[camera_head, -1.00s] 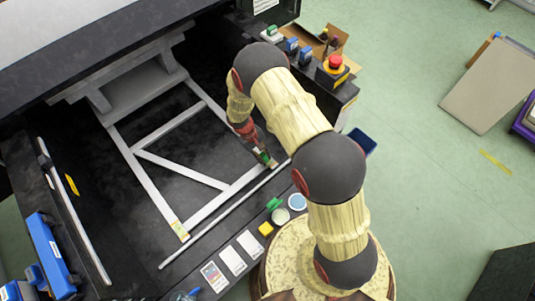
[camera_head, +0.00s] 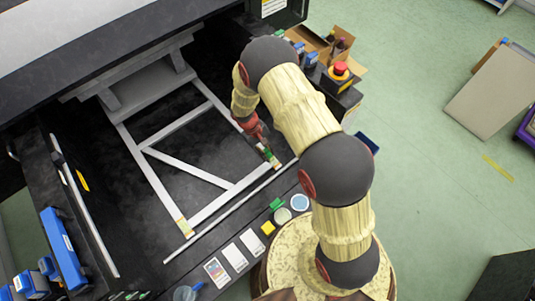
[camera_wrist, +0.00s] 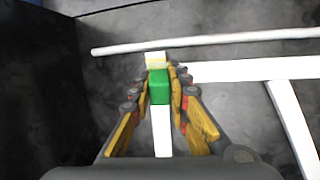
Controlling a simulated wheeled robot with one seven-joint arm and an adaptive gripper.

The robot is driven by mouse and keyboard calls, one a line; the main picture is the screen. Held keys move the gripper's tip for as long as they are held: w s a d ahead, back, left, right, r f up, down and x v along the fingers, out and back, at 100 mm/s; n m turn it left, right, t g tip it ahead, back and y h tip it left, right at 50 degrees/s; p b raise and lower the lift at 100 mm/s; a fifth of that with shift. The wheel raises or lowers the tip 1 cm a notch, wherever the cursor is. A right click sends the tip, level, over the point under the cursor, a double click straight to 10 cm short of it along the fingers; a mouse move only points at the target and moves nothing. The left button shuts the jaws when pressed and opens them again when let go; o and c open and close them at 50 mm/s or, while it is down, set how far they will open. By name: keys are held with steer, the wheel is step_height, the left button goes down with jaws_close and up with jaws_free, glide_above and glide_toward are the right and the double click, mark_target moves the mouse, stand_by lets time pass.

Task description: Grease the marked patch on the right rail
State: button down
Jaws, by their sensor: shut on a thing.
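A pale metal frame lies in the dark machine bed. Its right rail (camera_head: 222,107) runs from the back toward my gripper (camera_head: 266,150). My gripper, also in the wrist view (camera_wrist: 161,88), is shut on a green block (camera_wrist: 159,86). The block is above or on the near end of the right rail (camera_wrist: 162,135); contact cannot be told. A pale yellowish patch (camera_wrist: 155,58) shows just beyond the block at the rail's end, partly hidden by block and fingers. The left rail (camera_head: 150,172) ends in a similar coloured patch (camera_head: 182,225).
A thin rod (camera_head: 228,213) lies along the bed's near edge. On the near ledge stand a pale green round tin (camera_head: 283,215), a blue one (camera_head: 299,202), a yellow block (camera_head: 268,228) and white cards (camera_head: 234,257). A red emergency button (camera_head: 341,69) stands back right.

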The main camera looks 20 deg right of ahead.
mark_target(269, 151)
steer(key=shift+r, duration=0.55)
steer(key=shift+r+p, duration=1.15)
steer(key=shift+r, duration=0.4)
steer(key=shift+f, duration=0.15)
steer(key=shift+b+x, duration=0.75)
steer(key=shift+x, duration=0.3)
steer(key=shift+w+a, duration=0.1)
steer(key=shift+a, duration=0.05)
